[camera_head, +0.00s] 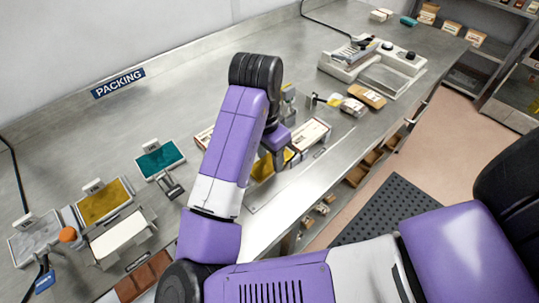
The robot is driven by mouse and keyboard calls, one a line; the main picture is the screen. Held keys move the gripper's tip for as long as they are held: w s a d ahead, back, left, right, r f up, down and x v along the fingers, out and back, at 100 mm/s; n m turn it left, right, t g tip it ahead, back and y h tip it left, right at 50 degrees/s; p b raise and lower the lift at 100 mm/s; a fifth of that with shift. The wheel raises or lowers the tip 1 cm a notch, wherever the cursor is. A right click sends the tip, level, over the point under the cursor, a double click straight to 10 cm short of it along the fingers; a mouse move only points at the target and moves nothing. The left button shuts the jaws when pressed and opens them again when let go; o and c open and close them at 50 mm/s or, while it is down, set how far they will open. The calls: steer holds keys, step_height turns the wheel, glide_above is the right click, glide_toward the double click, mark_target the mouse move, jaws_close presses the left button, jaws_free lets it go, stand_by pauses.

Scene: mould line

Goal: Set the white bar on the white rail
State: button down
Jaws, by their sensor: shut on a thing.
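My gripper (275,158) points down over the middle of the bench, at the end of my purple arm. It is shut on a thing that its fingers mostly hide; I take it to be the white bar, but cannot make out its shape. A yellow surface (262,168) shows just below and behind the fingers. A long pale piece with brown edges (310,137), possibly the white rail, lies just right of the gripper. I cannot tell whether the held thing touches anything.
Teal (160,159), mustard (104,202) and grey-white (35,240) pads with small label stands line the left. A white slab (117,232) and brown bars (145,276) lie in front. A pale machine (371,62) and a tan block (367,96) stand at right.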

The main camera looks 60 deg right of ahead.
steer(key=c, duration=0.7)
jaws_free()
steer(key=shift+w+a+r, duration=0.1)
steer(key=shift+a+r, duration=0.05)
steer(key=shift+r, duration=1.15)
steer(key=shift+a+r, duration=0.15)
steer(key=shift+r, duration=1.1)
steer(key=shift+w+a+r, duration=0.1)
steer(key=shift+a+r, duration=0.05)
steer(key=shift+r, duration=1.15)
